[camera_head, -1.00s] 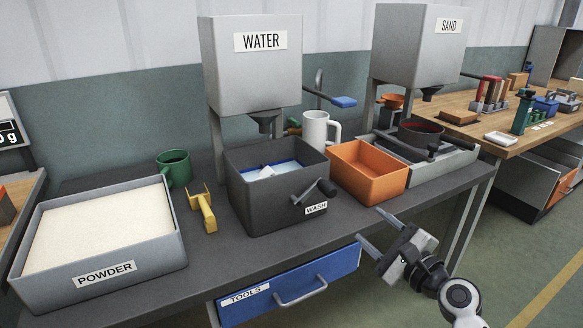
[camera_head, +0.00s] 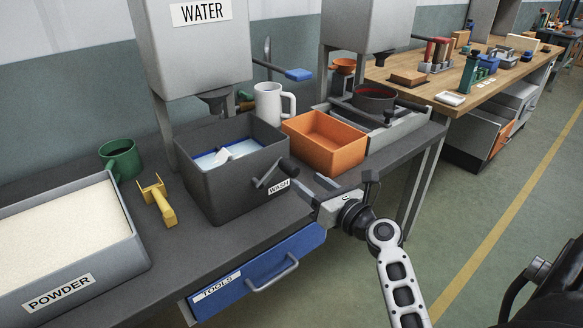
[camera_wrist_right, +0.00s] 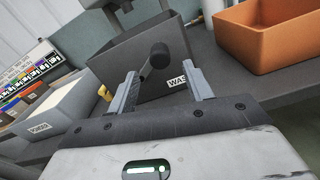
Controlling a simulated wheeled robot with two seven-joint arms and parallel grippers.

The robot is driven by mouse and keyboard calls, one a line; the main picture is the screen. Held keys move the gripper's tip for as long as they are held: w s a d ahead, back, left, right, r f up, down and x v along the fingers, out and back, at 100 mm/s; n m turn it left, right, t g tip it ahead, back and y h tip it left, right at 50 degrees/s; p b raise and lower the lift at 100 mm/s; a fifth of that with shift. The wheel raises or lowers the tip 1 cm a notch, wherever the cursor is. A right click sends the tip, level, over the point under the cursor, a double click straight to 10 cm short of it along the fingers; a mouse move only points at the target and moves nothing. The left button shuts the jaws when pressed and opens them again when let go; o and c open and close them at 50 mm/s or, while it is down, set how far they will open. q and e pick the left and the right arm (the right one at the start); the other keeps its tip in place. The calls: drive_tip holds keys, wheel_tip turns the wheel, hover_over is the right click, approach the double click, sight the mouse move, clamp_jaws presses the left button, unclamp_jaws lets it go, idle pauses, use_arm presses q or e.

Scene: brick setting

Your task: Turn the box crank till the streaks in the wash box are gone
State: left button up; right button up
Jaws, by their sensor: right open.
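The dark grey wash box (camera_head: 213,192) stands on the bench, with its WASH label low on the front. Its crank (camera_head: 267,179) sticks out of the front, with a dark knob (camera_head: 288,167) at the upper right. Inside lie blue and whitish contents (camera_head: 230,153); I cannot tell streaks apart at this size. My right gripper (camera_head: 311,190) is open just in front of and right of the crank. In the right wrist view the knob (camera_wrist_right: 160,54) shows between the two spread fingers (camera_wrist_right: 163,77), beyond their tips; contact is not visible. My left gripper is out of view.
An orange bin (camera_head: 325,155) and a white mug (camera_head: 270,101) stand close beside the wash box. A yellow tool (camera_head: 160,203), green mug (camera_head: 120,158) and powder tray (camera_head: 135,262) are to the left. The blue tools drawer (camera_head: 250,275) is below.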

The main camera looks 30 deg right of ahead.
sight(296, 173)
drive_tip(key=w, duration=0.7)
drive_tip(key=shift+a, duration=0.25)
clamp_jaws()
